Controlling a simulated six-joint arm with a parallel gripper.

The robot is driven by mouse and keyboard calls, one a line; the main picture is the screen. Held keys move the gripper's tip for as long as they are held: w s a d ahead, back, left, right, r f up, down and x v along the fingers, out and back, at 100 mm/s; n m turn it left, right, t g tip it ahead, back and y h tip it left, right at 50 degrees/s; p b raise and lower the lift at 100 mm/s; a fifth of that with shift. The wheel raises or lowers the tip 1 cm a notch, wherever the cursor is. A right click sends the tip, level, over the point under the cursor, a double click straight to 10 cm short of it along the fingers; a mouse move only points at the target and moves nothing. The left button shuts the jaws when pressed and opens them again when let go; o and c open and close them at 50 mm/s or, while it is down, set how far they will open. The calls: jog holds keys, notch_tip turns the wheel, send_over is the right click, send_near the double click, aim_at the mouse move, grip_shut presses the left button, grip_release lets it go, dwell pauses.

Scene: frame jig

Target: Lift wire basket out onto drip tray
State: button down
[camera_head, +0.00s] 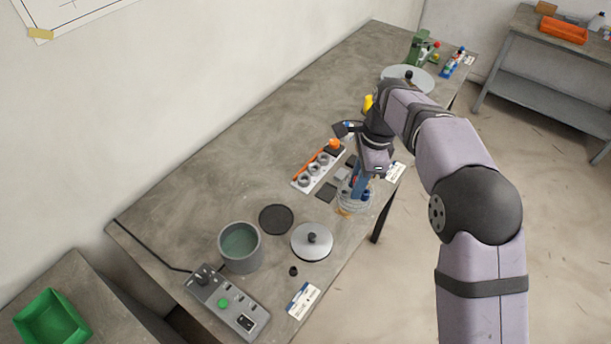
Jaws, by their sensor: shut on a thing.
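My gripper (358,187) points down near the table's right edge, its blue fingers shut on what looks like the wire basket (351,203). The basket is a small, pale, see-through round shape. My fingers cover part of it, and I cannot tell whether it touches the table. A grey round pot (240,260) with teal liquid inside stands open to the lower left. A flat black round disc (276,219), possibly the drip tray, lies beside the pot. A grey lid (311,243) with a black knob lies to the right of the disc.
A grey control box (228,302) with a green button and a cable sits at the table's near end. A white rack (317,173) with round parts and small dark blocks (326,193) lie left of my gripper. The table's left side (230,160) is clear.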

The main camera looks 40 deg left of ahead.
jog(key=w+d+f+n+h+b, duration=0.1)
jog(key=d+f+n, duration=0.25)
jog(key=d, duration=0.55)
jog(key=w+d+f+n+b, duration=0.1)
jog(key=d+f+n, duration=0.1)
jog(key=d+n, duration=0.5)
jog(key=w+d+f+n+h+b, duration=0.1)
jog(key=w+d+f+n, duration=0.15)
jog(key=d, duration=0.85)
jog(key=w+a+f+n+t+b, duration=0.1)
jog(key=a+f+n, duration=0.1)
jog(key=a+n, duration=0.85)
jog(key=w+a+f+n+t, duration=0.25)
jog(key=a+n, duration=0.55)
jog(key=a, duration=0.5)
jog(key=s+a+f+n+y, duration=0.1)
jog(key=s+a+n, duration=0.6)
jog(key=a, duration=0.5)
jog(key=s+a+f+n+y, duration=0.1)
jog(key=s+a+f+n, duration=0.1)
jog(key=s+a+n, duration=0.6)
jog(key=a, duration=0.4)
jog(key=shift+s+a+f+b, duration=0.15)
jog(key=shift+s+a+b, duration=0.15)
jog(key=shift+b, duration=0.1)
jog(key=shift+f, duration=0.1)
